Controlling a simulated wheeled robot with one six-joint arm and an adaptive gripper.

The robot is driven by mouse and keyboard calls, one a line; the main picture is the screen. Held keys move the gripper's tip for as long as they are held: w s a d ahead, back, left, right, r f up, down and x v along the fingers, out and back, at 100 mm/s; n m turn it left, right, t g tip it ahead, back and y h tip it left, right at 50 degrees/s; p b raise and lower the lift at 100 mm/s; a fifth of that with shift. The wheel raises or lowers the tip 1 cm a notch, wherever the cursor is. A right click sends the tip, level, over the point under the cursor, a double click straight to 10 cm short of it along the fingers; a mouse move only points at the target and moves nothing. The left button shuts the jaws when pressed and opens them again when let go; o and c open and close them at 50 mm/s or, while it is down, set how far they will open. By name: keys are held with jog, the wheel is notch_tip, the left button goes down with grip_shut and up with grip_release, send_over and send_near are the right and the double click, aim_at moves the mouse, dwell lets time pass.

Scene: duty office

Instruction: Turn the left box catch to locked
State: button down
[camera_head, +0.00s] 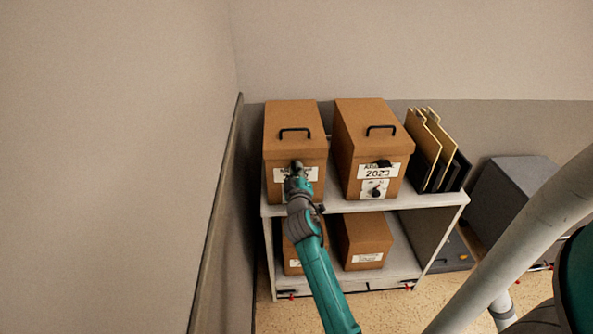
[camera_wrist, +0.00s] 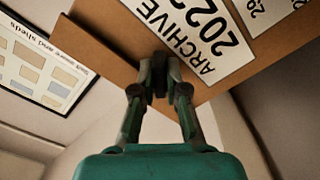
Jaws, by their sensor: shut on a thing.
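The left box (camera_head: 295,122), brown with a black lid handle, stands on the shelf top at left. My gripper (camera_head: 296,167) is at its front, just below the lid, over part of its white label (camera_head: 312,174). In the wrist view, my gripper (camera_wrist: 160,82) has its fingertips closed on a small dark part, apparently the left box catch (camera_wrist: 159,60), beside the ARCHIVE label (camera_wrist: 205,35). The fingers hide most of the catch, so its angle cannot be told.
The right box (camera_head: 370,120) stands close by, with a dark catch (camera_head: 381,164) and a black knob (camera_head: 376,191). Folders (camera_head: 432,150) stand further right. More boxes (camera_head: 365,240) sit on the lower shelf. A wall (camera_head: 130,150) is close on the left.

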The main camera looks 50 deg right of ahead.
jog(key=m, duration=0.5)
jog(key=shift+m, duration=2.1)
jog(key=c, duration=1.2)
grip_release()
jog(key=shift+s+a, duration=0.1)
jog(key=v, duration=1.1)
jog(key=shift+s+a, duration=0.25)
jog(key=shift+a, duration=0.05)
